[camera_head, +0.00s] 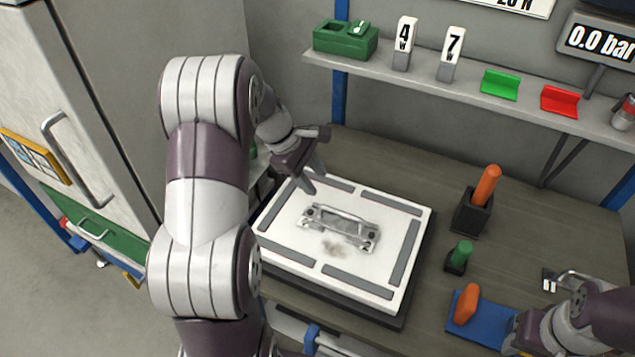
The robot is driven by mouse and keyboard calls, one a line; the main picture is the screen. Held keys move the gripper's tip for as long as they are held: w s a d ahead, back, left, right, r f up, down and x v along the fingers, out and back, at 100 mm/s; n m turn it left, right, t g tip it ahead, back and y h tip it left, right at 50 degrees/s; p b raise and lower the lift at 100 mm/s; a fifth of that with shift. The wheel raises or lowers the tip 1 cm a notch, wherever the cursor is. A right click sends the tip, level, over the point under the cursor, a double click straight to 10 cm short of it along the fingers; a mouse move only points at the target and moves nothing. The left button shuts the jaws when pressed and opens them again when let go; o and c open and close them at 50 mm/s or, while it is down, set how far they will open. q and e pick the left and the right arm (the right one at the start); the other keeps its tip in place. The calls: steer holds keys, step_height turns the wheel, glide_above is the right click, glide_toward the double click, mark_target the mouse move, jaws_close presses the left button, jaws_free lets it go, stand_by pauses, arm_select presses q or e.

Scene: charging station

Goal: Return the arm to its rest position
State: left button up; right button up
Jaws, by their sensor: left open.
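My left arm (205,210) rises from the bottom edge and bends over at the top toward the bench. Its gripper (318,162) is open, with its fingers apart and nothing between them. It is over the back left corner of a white board (285,245) with grey strips. A metal part (341,227) lies on the middle of the board, apart from the gripper. Part of my right arm (590,320) shows in the lower right corner; I do not see its gripper.
The bench (400,165) holds an orange-handled tool in a black holder (472,212), a green knob (461,254), and an orange piece on a blue mat (480,325). A shelf (430,78) crosses behind. A cabinet (90,80) stands left.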

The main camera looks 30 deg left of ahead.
stand_by(0.4)
arm_select(q)
steer(key=s+f+m+g+y, duration=0.1)
steer(key=s+f+m+y, duration=0.15)
steer(key=s+m, duration=0.4)
steer(key=s+d+r+m+y, duration=0.1)
steer(key=s+d+m+y, duration=0.1)
steer(key=s+d+m, duration=0.7)
steer(key=d+m, duration=0.2)
steer(key=m, duration=0.1)
steer(key=shift+r, duration=0.15)
